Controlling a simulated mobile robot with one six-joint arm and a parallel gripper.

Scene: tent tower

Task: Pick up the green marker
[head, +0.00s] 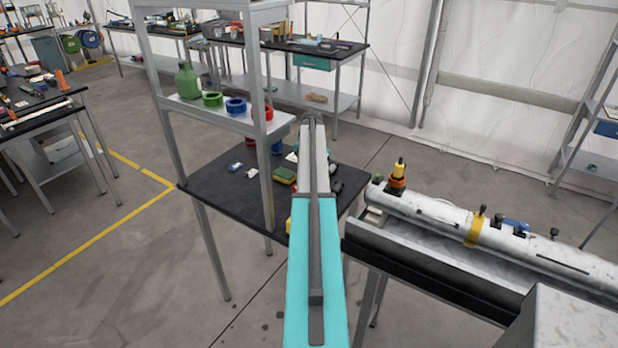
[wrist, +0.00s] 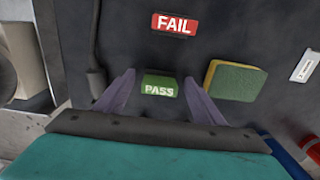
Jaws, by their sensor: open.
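The green marker (wrist: 159,85), a small block lettered PASS in white, lies on the dark tabletop in the wrist view. My gripper (wrist: 159,79) is open, with one purple-grey finger on each side of the marker. Gaps show between the fingers and the marker, and nothing is held. Whether the fingers are down at the marker's height I cannot tell.
A red FAIL block (wrist: 174,23) lies beyond the marker. A green and yellow sponge (wrist: 234,81) lies close to the right finger. A white switch-like piece (wrist: 306,65) is at far right. A metal shelf (head: 215,118) stands over the table; a pipe bench (head: 440,262) is at right.

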